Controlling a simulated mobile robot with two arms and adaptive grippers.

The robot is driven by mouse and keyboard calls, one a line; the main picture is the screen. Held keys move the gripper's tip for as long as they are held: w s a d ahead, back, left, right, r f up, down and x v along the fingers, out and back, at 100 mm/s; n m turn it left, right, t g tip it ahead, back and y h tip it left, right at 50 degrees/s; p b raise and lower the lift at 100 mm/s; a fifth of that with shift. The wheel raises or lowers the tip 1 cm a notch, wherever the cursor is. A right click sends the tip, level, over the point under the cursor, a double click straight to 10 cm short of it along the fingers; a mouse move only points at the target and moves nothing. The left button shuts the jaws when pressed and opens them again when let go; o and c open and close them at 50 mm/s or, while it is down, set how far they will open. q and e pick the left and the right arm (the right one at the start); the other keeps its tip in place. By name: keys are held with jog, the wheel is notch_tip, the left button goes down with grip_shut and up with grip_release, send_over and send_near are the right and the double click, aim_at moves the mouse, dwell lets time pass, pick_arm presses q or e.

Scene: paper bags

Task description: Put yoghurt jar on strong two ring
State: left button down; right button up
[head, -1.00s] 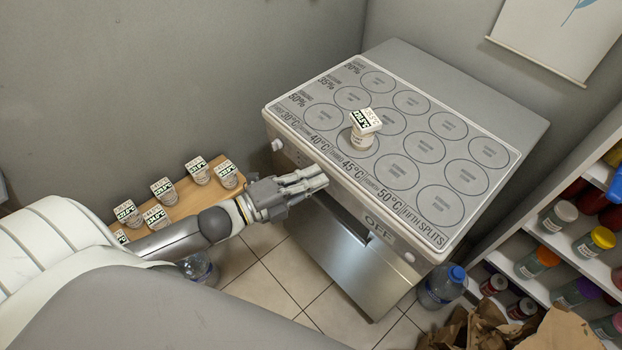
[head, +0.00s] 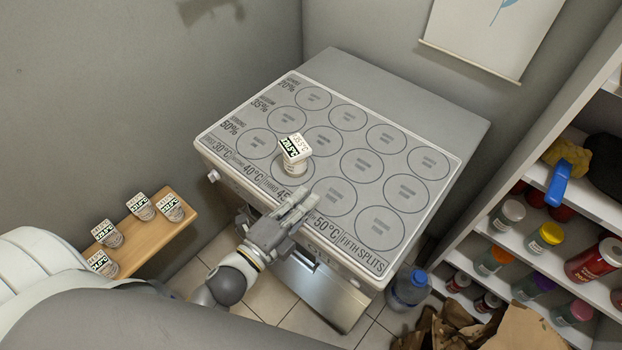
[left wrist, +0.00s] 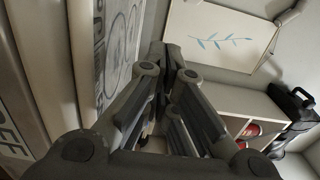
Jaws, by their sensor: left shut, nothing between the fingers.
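A white yoghurt jar (head: 296,166) with a tilted temperature label on top stands upright on the board (head: 400,150) of the grey appliance. It is in the front row, marked strong 50%, on the second ring (head: 313,168) from the left, covering most of it. My left gripper (head: 305,198) is shut and empty. In the head view its fingertips show to the lower right of the jar, apart from it, by the board's near edge. In the left wrist view, the shut fingers (left wrist: 168,85) show with nothing between them, and the board stands at the left. My right gripper is not in view.
Several more jars (head: 170,207) stand on a wooden shelf (head: 150,245) at the left. A shelf unit (head: 590,280) with coloured jars is at the right. A water bottle (head: 409,290) and paper bags (head: 465,325) are on the floor. The other rings look empty.

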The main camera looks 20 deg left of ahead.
aim_at(295, 157)
pick_arm(q)
jog(key=p+x, duration=0.1)
jog(key=x, duration=0.3)
jog(key=shift+r, duration=0.2)
jog(key=p+x, duration=0.1)
jog(key=x, duration=0.4)
jog(key=shift+w+f, duration=0.1)
jog(key=shift+f, duration=0.05)
jog(key=a+p, duration=0.1)
jog(key=a, duration=0.2)
jog(key=shift+a, duration=0.1)
jog(key=shift+a+p, duration=0.25)
jog(key=shift+p, duration=0.05)
jog(key=shift+a+f, duration=0.1)
jog(key=shift+f, duration=0.05)
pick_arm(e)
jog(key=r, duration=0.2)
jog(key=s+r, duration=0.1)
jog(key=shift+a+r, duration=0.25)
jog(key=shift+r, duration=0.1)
pick_arm(q)
jog(key=shift+a, duration=0.1)
jog(key=shift+a, duration=1)
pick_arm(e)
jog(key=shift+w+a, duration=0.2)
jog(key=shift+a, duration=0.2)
